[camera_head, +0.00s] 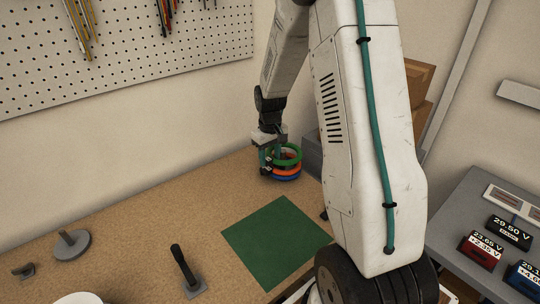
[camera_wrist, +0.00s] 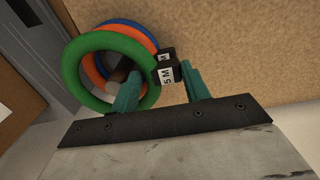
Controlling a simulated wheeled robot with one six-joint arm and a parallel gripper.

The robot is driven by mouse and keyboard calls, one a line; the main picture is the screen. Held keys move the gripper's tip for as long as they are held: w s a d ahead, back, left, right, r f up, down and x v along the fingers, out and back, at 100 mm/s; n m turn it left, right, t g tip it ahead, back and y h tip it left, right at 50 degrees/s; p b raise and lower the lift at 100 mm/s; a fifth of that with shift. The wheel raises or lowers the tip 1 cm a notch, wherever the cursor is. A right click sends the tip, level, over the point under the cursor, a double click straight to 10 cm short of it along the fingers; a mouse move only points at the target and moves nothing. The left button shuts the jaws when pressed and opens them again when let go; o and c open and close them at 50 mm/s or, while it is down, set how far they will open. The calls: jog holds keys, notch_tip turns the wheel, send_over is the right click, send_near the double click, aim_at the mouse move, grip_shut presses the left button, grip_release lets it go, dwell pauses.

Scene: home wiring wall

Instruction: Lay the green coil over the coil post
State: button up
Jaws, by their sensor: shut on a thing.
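The green coil (camera_head: 297,151) is a ring with a black tag marked 5 M; it also shows large in the wrist view (camera_wrist: 69,70). My gripper (camera_wrist: 160,88) is shut on the green coil at its tagged side, one teal finger inside the ring and one outside. In the head view the green coil is above an orange coil (camera_head: 287,171) and a blue coil (camera_head: 288,178). Whether it touches them is unclear. A grey disc with a short upright peg (camera_head: 72,243), possibly the coil post, stands at the table's left.
A green mat (camera_head: 276,240) lies in front of the coils. A black-handled tool on a grey base (camera_head: 187,272) stands left of it. Cardboard boxes (camera_head: 418,85) are behind my arm. Meters (camera_head: 479,250) sit on a grey bench at right. The table's left middle is clear.

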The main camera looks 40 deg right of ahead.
jog(key=shift+f, duration=0.25)
jog(key=shift+f, duration=0.7)
jog(key=o, duration=1.3)
jog(key=shift+a, duration=0.1)
jog(key=shift+d, duration=0.2)
